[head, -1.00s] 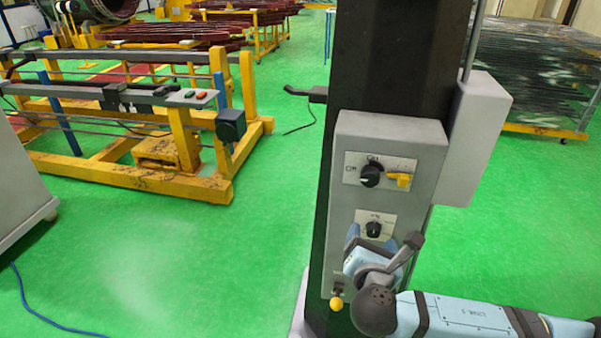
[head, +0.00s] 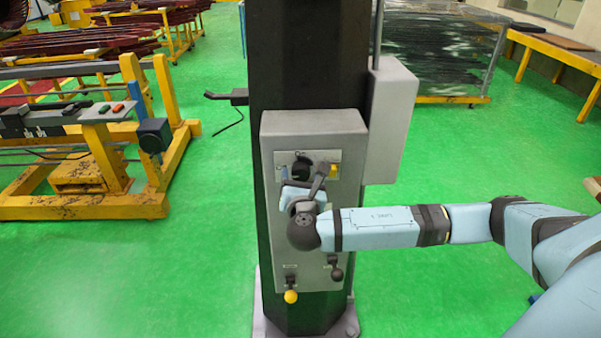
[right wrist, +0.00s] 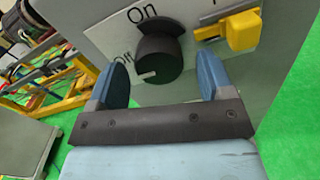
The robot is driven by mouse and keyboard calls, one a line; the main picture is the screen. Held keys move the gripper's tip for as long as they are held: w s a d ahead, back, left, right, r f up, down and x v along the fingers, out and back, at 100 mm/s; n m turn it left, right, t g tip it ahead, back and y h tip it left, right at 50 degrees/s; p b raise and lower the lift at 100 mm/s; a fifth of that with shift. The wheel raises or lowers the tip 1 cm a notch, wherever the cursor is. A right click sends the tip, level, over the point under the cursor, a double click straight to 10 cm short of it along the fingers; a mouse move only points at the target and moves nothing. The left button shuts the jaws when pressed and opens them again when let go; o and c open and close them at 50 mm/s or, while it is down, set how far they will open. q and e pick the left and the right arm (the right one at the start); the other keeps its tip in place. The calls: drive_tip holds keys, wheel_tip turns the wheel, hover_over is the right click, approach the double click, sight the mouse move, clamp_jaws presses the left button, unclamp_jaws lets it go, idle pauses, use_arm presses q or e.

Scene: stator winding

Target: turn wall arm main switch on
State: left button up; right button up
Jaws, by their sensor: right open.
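The main switch is a black rotary knob (head: 301,166) on the upper plate of a grey control box (head: 315,124) on a dark column. In the right wrist view the knob (right wrist: 158,52) has "On" above it and "Off" at its left; its white mark points to the lower left, nearer "Off". My right gripper (head: 299,182) is in front of the plate, partly covering the knob. In the right wrist view its blue fingers (right wrist: 162,72) are open, one on each side of the knob, with visible gaps. Contact cannot be seen. My left gripper is not in view.
A yellow latch-like part (right wrist: 243,30) sits right of the knob. Below my wrist are a yellow-tipped lever (head: 290,296) and a black-tipped lever (head: 337,273). A grey side box (head: 391,120) is at the column's right. Yellow frames (head: 130,130) stand left; green floor between is clear.

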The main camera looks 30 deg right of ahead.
drive_tip(key=shift+w+d, duration=0.3)
drive_tip(key=shift+w, duration=0.25)
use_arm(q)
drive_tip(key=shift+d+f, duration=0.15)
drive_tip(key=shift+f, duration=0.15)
use_arm(e)
drive_tip(key=c, duration=0.9)
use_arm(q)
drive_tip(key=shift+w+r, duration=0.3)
